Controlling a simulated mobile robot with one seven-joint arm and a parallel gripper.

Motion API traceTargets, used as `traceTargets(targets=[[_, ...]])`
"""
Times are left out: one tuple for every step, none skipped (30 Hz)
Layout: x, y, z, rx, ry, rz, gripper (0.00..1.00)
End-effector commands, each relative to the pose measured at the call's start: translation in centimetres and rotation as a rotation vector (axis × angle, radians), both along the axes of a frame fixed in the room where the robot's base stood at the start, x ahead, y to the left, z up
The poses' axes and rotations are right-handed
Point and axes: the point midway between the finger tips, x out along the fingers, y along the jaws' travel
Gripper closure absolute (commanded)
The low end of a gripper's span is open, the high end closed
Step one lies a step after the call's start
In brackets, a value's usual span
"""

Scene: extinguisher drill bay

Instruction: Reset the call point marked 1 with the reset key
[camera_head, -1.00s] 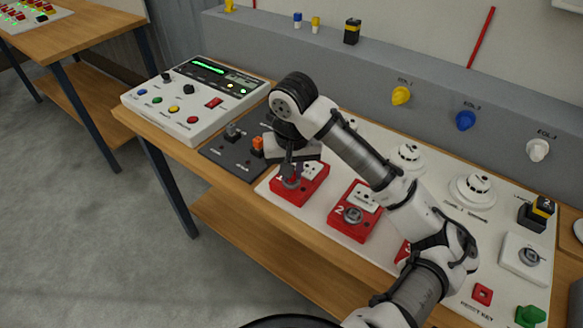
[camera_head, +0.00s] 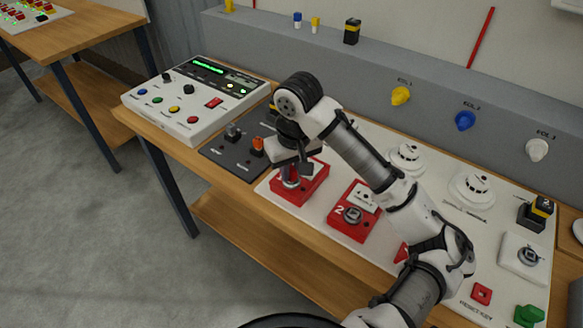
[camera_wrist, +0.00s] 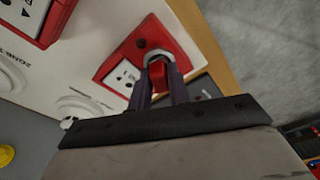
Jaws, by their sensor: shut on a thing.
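The call point marked 1 (camera_head: 312,185) is a red box at the left end of the white board, with a white face plate. It also shows in the wrist view (camera_wrist: 112,62), with a round grey ring (camera_wrist: 157,55) on it. My gripper (camera_head: 291,178) is over its left part, pointing down. In the wrist view my gripper (camera_wrist: 160,85) is shut on a red piece, seemingly the reset key (camera_wrist: 158,76). The key lines up with the ring; I cannot tell how deep it sits. The fingers hide much of it.
Call point 2 (camera_head: 354,211) stands right of call point 1. A dark panel with an orange-topped switch (camera_head: 257,147) is close on the left, beside the control panel (camera_head: 190,100). Smoke detectors (camera_head: 473,188) stand behind. A red square piece (camera_head: 482,294) lies at the front right.

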Motion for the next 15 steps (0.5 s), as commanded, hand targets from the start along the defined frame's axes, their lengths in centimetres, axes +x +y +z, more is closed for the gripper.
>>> traceTargets(targets=[[-0.03,0.02,-0.12,0.003,0.003,0.032,1.0],[-0.03,0.03,-0.14,0.003,0.004,0.047,1.0],[-0.04,0.03,-0.16,0.002,0.004,0.06,1.0],[-0.05,0.03,-0.18,0.003,0.004,0.065,1.0],[-0.05,0.03,-0.19,0.002,0.004,0.067,1.0],[-0.05,0.03,-0.23,0.002,0.004,0.067,1.0],[-0.05,0.04,-0.24,0.003,0.004,0.067,1.0],[-0.05,0.04,-0.26,0.003,0.005,0.067,1.0],[-0.06,0.05,-0.28,0.003,0.005,0.066,1.0],[-0.06,0.05,-0.29,0.003,0.005,0.068,1.0],[-0.07,0.04,-0.3,0.004,0.005,0.075,1.0],[-0.07,0.05,-0.32,0.004,0.006,0.095,1.0],[-0.07,0.05,-0.33,0.004,0.007,0.118,1.0],[-0.08,0.06,-0.34,0.005,0.007,0.143,1.0],[-0.08,0.06,-0.36,0.004,0.007,0.179,1.0]])
